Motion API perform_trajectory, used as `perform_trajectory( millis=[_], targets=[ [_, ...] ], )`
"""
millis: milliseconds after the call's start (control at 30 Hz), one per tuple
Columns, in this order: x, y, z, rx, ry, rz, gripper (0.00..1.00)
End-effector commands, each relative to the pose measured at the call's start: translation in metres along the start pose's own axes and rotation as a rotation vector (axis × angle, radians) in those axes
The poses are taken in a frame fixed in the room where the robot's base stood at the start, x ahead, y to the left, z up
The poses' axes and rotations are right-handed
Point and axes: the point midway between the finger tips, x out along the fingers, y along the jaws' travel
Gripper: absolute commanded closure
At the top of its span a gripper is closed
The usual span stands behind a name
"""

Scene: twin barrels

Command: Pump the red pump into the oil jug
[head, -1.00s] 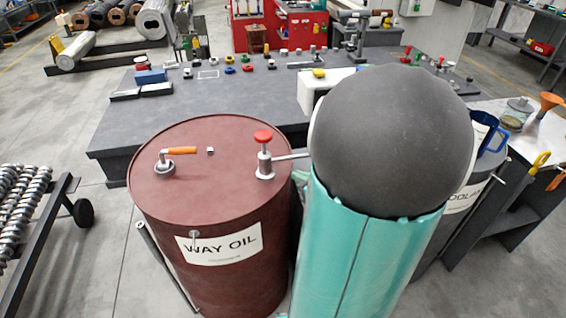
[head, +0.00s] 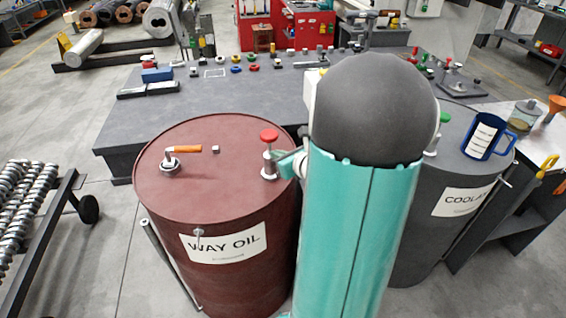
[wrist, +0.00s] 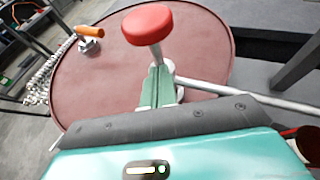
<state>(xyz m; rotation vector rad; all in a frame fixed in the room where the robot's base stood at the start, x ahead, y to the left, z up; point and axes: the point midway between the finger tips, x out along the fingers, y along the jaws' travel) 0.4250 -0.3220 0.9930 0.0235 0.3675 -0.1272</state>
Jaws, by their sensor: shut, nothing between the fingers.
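The red pump (head: 269,137), a red round knob on a grey post, stands on the right side of the dark red WAY OIL barrel (head: 215,200). Its red knob (wrist: 148,24) is raised in the wrist view, and its spout (wrist: 245,95) runs to the right. My gripper (head: 287,162) is shut and empty beside the pump post. In the wrist view my gripper (wrist: 156,78) points at the post, below the knob; contact is unclear. A dark red rim (wrist: 300,136) shows near the spout's end; I cannot tell if it is the oil jug. My arm hides that area in the head view.
An orange-handled fitting (head: 182,150) sits on the barrel's left side. The grey COOLANT barrel (head: 425,230), with a blue jug (head: 487,136) on top, stands right of my arm. A grey table (head: 225,95) with small parts lies behind. A rack (head: 45,225) is at left.

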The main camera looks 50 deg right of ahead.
Motion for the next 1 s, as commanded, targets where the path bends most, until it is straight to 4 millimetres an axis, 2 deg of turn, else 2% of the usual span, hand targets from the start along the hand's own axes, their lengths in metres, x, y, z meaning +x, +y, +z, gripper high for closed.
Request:
perform_trajectory(
  millis=[300,600,1000],
  targets=[
    [-0.001,0.000,0.002,-0.001,0.000,-0.001,1.00],
    [-0.012,0.000,0.029,-0.002,-0.001,-0.001,1.00],
    [-0.012,-0.001,0.029,0.000,0.000,0.000,1.00]
  ],
)
